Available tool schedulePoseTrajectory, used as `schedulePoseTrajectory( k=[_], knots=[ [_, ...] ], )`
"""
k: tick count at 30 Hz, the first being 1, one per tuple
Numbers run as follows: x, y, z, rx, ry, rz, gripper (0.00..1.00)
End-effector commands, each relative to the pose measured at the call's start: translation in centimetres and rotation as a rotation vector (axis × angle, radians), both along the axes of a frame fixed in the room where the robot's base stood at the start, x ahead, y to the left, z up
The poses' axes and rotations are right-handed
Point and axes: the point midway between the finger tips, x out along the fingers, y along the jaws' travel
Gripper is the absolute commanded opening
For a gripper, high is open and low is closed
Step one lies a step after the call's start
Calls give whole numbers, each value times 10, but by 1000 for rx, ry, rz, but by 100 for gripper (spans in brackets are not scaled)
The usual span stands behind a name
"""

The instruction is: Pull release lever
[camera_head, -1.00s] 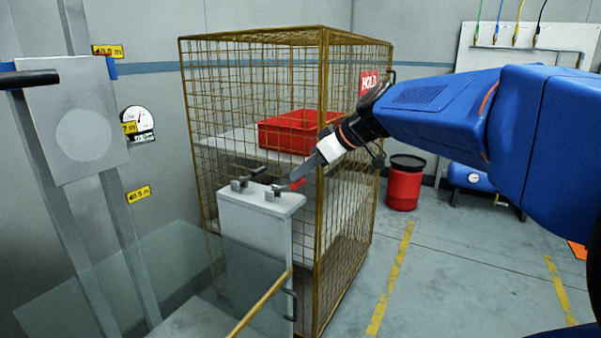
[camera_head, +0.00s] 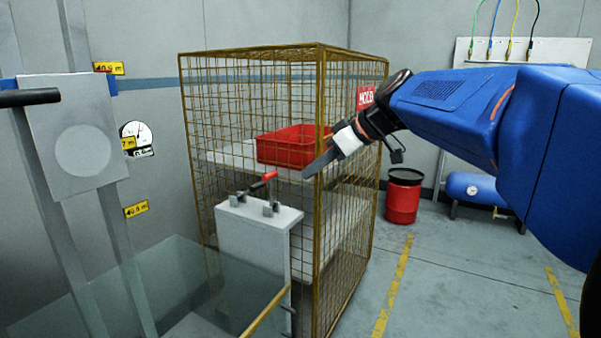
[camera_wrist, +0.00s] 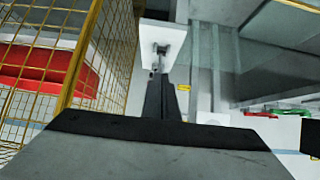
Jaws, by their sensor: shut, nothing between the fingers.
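The release lever, with a red grip (camera_head: 270,175), stands on top of a light grey box (camera_head: 255,240). Its red end points up and to the right, beside dark metal brackets on the box top. My gripper (camera_head: 305,173) is shut and empty. In the head view its tips are to the right of the red grip, with a visible gap between them. In the wrist view my shut fingers (camera_wrist: 161,80) point toward the white box top (camera_wrist: 165,35) and its small metal fitting. A small red spot shows beside the fingers there; I cannot tell whether it is the grip.
A yellow wire cage (camera_head: 320,250) stands right behind the box, with a red tray (camera_head: 290,148) on a shelf inside. A clear panel (camera_head: 180,280) is at the front left. A red drum (camera_head: 403,200) and open floor lie to the right.

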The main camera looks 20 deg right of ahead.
Motion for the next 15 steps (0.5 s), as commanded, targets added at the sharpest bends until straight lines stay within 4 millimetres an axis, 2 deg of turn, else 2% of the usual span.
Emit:
schedulePoseTrajectory(
  k=[6,15],
  knots=[
    [-17,-13,8,0,-1,-2,0],
    [-25,-18,12,0,-1,1,0]
  ],
)
